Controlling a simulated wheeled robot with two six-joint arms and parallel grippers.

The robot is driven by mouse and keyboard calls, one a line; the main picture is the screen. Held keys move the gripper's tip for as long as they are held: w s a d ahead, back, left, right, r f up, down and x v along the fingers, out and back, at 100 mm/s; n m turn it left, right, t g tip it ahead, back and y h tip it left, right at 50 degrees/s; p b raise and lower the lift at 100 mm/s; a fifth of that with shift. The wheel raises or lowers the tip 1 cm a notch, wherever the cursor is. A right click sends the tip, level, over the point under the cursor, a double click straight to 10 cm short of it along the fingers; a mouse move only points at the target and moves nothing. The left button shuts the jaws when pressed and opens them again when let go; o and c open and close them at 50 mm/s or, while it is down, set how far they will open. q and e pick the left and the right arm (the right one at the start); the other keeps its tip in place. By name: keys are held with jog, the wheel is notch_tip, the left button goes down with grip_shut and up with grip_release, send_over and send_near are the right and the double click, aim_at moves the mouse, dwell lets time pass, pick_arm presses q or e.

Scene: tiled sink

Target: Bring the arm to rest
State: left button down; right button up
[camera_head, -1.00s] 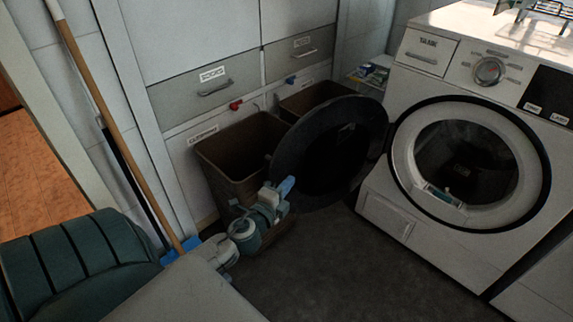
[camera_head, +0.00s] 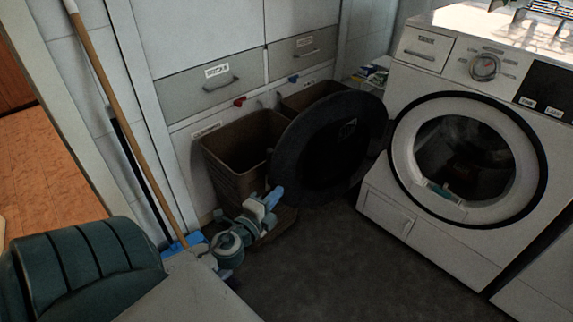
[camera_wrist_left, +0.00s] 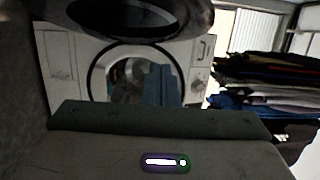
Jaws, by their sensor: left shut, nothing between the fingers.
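My left arm comes in from the left in the head view, low in front of the brown bins. My left gripper (camera_head: 272,198) is at its end, shut and empty, with blue fingertips. It is in front of the near brown bin (camera_head: 232,180) and below the dark round open door (camera_head: 330,148); I cannot tell whether it touches the bin. In the left wrist view, the gripper fingers show as a blue shape (camera_wrist_left: 162,84) in front of a washing machine. My right gripper is in neither view.
The white washing machine (camera_head: 385,205) stands at the right, its door swung open to the left. A second brown bin (camera_head: 296,99) is behind the door. A wooden-handled broom (camera_head: 120,105) leans at the left. The dark floor (camera_head: 345,270) in front is clear. The left wrist view shows stacked clothes (camera_wrist_left: 250,85).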

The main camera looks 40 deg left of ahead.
pick_arm(q)
jog(key=shift+s+a, duration=0.2)
jog(key=shift+s, duration=1.5)
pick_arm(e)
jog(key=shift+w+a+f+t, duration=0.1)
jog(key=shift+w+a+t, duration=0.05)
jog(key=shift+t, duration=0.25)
pick_arm(q)
jog(key=shift+f, duration=0.1)
